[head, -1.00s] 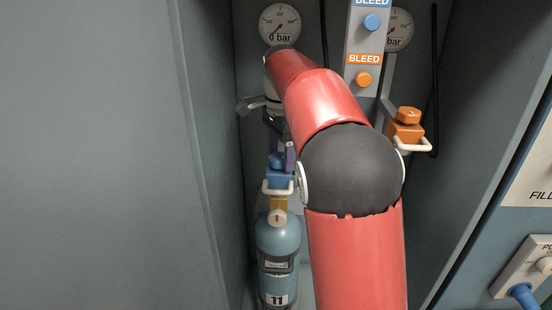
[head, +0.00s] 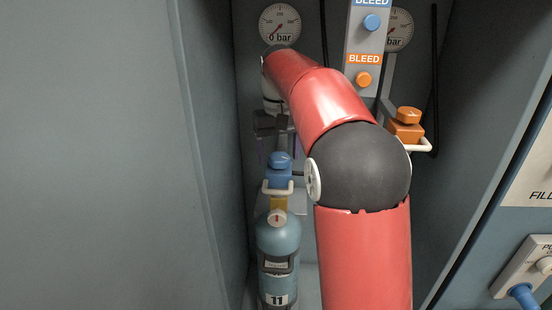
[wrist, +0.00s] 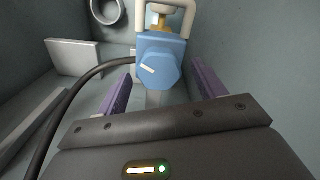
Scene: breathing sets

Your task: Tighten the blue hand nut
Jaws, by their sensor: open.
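The blue hand nut (head: 280,160) sits on top of a blue valve block (head: 279,178) above the light-blue cylinder marked 11 (head: 278,240). In the wrist view the blue hand nut (wrist: 161,71) is seen from close up, with a white mark on its face. My gripper (wrist: 158,90) is open, its purple fingers on either side of the nut with gaps showing.
An orange nut and block (head: 406,128) are to the right, behind my red arm. Two gauges stand at the back, the left one (head: 280,24) reading near 0 bar. A bleed panel (head: 365,45) is between them. A dark hose (wrist: 75,90) runs left of the nut. Grey walls enclose the bay.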

